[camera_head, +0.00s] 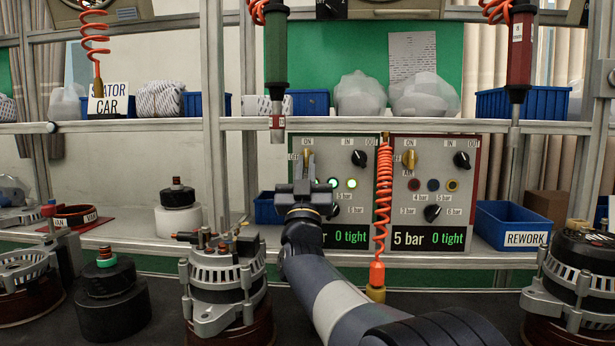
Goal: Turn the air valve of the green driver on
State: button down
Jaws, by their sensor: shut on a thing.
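The green driver (276,45) hangs from an orange coiled hose above the shelf. Below it is the green-edged control panel (345,205) with a brass air valve handle (309,159) at its top left, under the word ON. The visible part of the handle looks upright, pointing towards ON. My gripper (304,174) is in front of the valve, shut on its handle, and hides the lower part of it. Two lamps (342,183) on this panel glow green. Its display reads 0 tight, with its left part hidden by my arm.
A red-edged panel (435,195) with its own brass valve stands close on the right. An orange coiled hose (383,190) hangs between the panels. Alternators (222,280) stand on the front bench, and a blue REWORK bin (510,225) is at the right.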

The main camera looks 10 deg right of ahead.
jog(key=shift+m+h, duration=0.7)
jog(key=c, duration=1.5)
grip_release()
jog(key=v, duration=0.7)
jog(key=shift+s, duration=0.25)
jog(key=shift+w+a, duration=0.1)
jog(key=shift+a, duration=0.05)
jog(key=shift+x, duration=3.65)
jog(key=shift+f, duration=0.15)
